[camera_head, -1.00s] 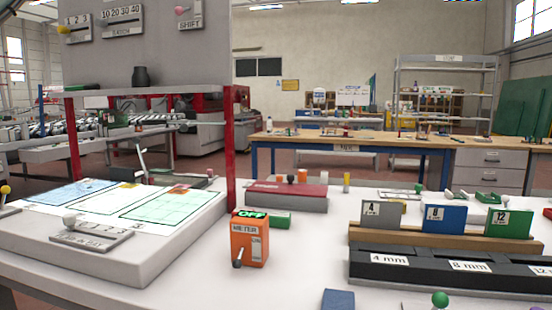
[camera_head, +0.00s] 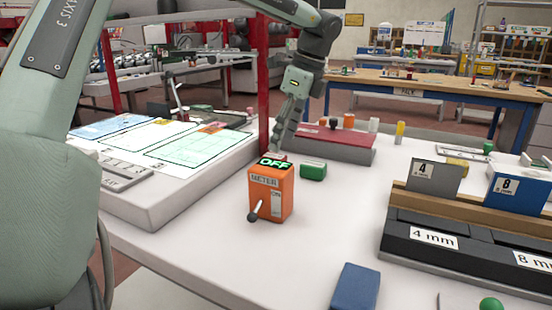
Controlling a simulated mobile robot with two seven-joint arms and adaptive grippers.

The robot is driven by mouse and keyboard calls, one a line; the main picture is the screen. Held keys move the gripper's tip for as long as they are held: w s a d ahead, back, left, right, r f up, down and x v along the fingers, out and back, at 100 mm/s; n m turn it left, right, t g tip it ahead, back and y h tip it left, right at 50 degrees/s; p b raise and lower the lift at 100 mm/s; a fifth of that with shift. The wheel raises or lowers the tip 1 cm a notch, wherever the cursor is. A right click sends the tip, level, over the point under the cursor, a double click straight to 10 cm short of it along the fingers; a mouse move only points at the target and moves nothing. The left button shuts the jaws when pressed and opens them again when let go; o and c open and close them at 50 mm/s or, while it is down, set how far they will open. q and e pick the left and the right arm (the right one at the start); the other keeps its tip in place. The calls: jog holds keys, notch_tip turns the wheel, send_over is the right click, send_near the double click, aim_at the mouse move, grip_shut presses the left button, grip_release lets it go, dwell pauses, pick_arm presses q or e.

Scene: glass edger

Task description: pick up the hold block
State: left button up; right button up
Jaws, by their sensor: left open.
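No block with a readable "hold" label shows. A small red block (camera_head: 276,156), possibly the hold block, is partly hidden behind the orange meter box and under my gripper. A green block (camera_head: 313,168) lies to its right. A blue block (camera_head: 356,287) lies at the front edge of the white table. My left gripper (camera_head: 281,143) is open, pointing down just above the red block; I cannot tell whether it touches it. My right gripper is not in view.
The orange meter box (camera_head: 270,190), reading OFF, stands in front of the gripper. A red-topped case (camera_head: 333,144) lies behind right. The black 4 mm and 8 mm rack (camera_head: 440,262) is at right. White table (camera_head: 330,225) is clear between meter and rack.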

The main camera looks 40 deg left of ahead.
aim_at(275, 156)
pick_arm(q)
jog(key=x, duration=0.4)
jog(key=shift+s+r+p, duration=0.1)
jog(key=shift+s+p, duration=0.2)
jog(key=shift+p, duration=0.05)
jog(key=shift+a+f, duration=0.2)
jog(key=shift+f, duration=0.4)
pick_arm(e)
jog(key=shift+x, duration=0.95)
pick_arm(q)
jog(key=shift+c, duration=0.6)
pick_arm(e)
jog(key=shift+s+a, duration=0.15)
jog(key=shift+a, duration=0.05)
pick_arm(q)
jog(key=c, duration=1.1)
jog(key=shift+r, duration=0.15)
